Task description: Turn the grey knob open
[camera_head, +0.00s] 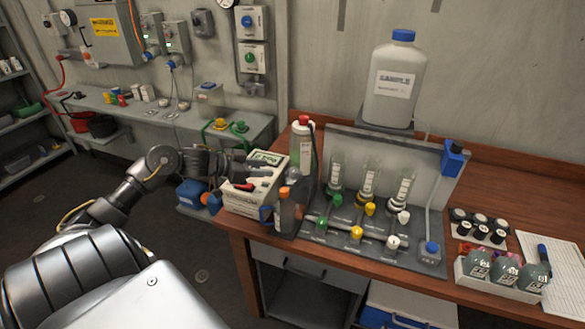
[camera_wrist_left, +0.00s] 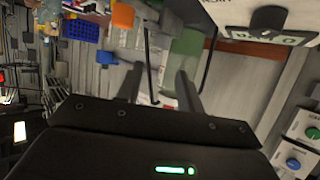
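The only greyish-white knobs I can make out are on the valve rig on the wooden bench: a pale front knob (camera_head: 392,242) and a pale upper knob (camera_head: 403,217). I cannot tell which one is the grey knob, nor how it is set. Beside them are yellow and green knobs. My left gripper (camera_head: 262,172) is left of the rig, over a printed white box, apart from the pale knobs. In the left wrist view its two fingers (camera_wrist_left: 160,85) stand apart with nothing held between them. My right gripper is not in view.
A red-capped bottle (camera_head: 301,150) and a dark orange-capped bottle (camera_head: 288,212) stand between my left gripper and the rig. The printed box (camera_head: 240,203) sits at the bench's left end. A large blue-capped jug (camera_head: 396,85) stands behind. Dark flasks (camera_head: 505,273) are at right.

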